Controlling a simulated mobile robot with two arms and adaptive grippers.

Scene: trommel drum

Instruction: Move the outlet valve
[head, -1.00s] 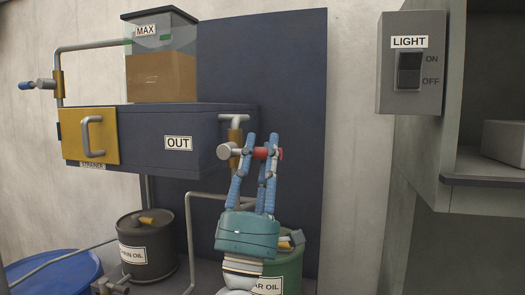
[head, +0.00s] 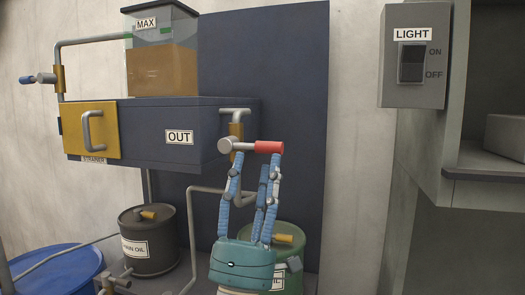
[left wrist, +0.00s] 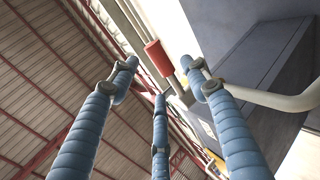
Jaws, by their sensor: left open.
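The outlet valve has a red handle (head: 268,147) on a grey body, mounted on the pipe beside the OUT label (head: 178,140). The handle points level to the right in the head view. My left gripper (head: 257,165), with blue segmented fingers and a teal palm, is open just below the handle. In the head view the handle shows clear above the fingertips. In the left wrist view the red handle (left wrist: 158,57) lies beyond the spread fingertips, and no finger is closed on it. My right gripper is in neither view.
A dark box with a yellow strainer panel (head: 91,131) and a clear tank of brown liquid (head: 164,68) stand left of the valve. A dark drum (head: 149,243) and a green drum (head: 290,244) stand below. A light switch box (head: 414,57) is at right.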

